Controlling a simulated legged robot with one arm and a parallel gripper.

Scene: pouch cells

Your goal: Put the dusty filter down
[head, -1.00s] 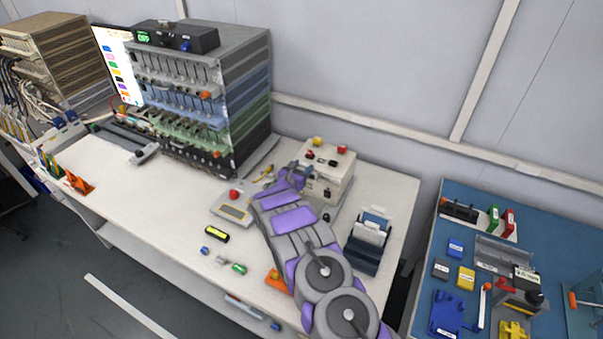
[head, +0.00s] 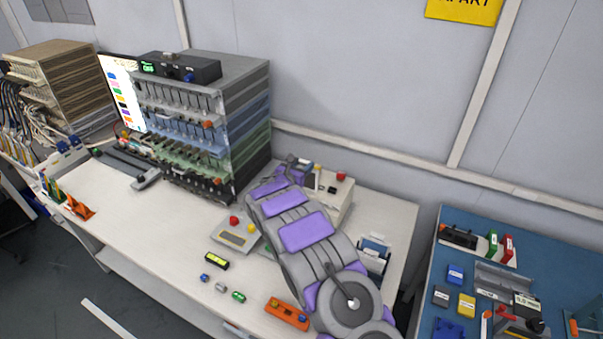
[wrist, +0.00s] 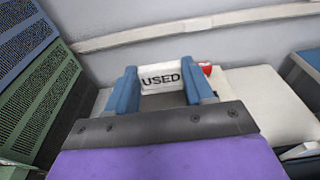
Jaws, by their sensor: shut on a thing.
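The dusty filter (wrist: 162,77) shows in the wrist view as a pale block with a dark "USED" label. It sits between the two blue fingers of my gripper (wrist: 160,66), which is shut on it. In the head view my gripper (head: 298,168) is up by the cream box at the back of the white bench. My arm hides part of that box, and the filter is too small there to make out clearly. I cannot tell from these views how high the filter is above the box.
The cream box (head: 341,190) has a red button on top. A tall rack (head: 240,115) stands to the left. A grey device (head: 233,234) with a red knob, a dark holder (head: 374,255) and an orange tray (head: 288,313) lie around my arm. The bench's left-middle is clear.

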